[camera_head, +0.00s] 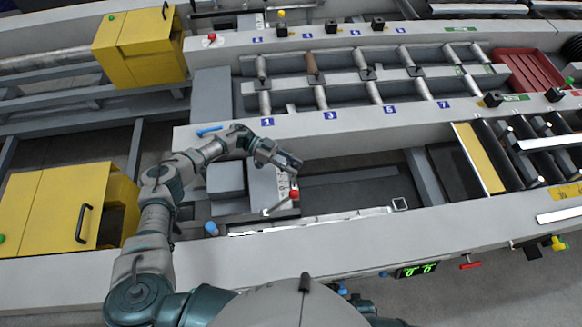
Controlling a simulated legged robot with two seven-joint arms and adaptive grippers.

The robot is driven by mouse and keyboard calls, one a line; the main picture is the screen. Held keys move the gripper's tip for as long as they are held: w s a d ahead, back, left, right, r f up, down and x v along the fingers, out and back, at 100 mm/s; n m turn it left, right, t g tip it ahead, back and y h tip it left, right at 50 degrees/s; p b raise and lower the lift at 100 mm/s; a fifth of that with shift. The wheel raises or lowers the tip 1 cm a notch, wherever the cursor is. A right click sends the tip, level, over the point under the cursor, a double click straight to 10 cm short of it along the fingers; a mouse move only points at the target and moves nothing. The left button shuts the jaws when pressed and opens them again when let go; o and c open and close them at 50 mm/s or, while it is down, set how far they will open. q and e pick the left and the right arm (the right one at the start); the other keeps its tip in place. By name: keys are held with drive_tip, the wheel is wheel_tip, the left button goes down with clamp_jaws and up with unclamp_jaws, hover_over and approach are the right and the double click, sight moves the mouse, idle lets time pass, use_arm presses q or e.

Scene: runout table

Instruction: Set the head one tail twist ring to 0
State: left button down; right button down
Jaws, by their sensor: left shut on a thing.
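My left arm reaches in from the left, and my left gripper (292,176) is over the pale panel of a grey head unit (262,190) in the trough of the table. Its fingers are shut on a small part there, which seems to be the tail twist ring. The fingers hide most of it, so its setting cannot be read. A red knob (294,195) sits just below the fingertips, with a pale lever (277,206) beside it. A display (416,270) on the front rail shows green digits. My right gripper is not in view.
A roller rack with blue number labels (331,115) lies behind the trough. Yellow cabinets (45,205) stand at the left. The trough to the right of the unit (350,190) is open.

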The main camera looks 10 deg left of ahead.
use_arm(q)
drive_tip(key=shift+w+d+r, duration=0.1)
drive_tip(key=shift+d+r, duration=0.05)
drive_tip(key=shift+r, duration=0.1)
drive_tip(key=c, duration=1.1)
unclamp_jaws()
drive_tip(key=shift+d+f, duration=0.15)
drive_tip(key=shift+d, duration=0.05)
drive_tip(key=v, duration=1.1)
drive_tip(key=shift+w+a, duration=0.3)
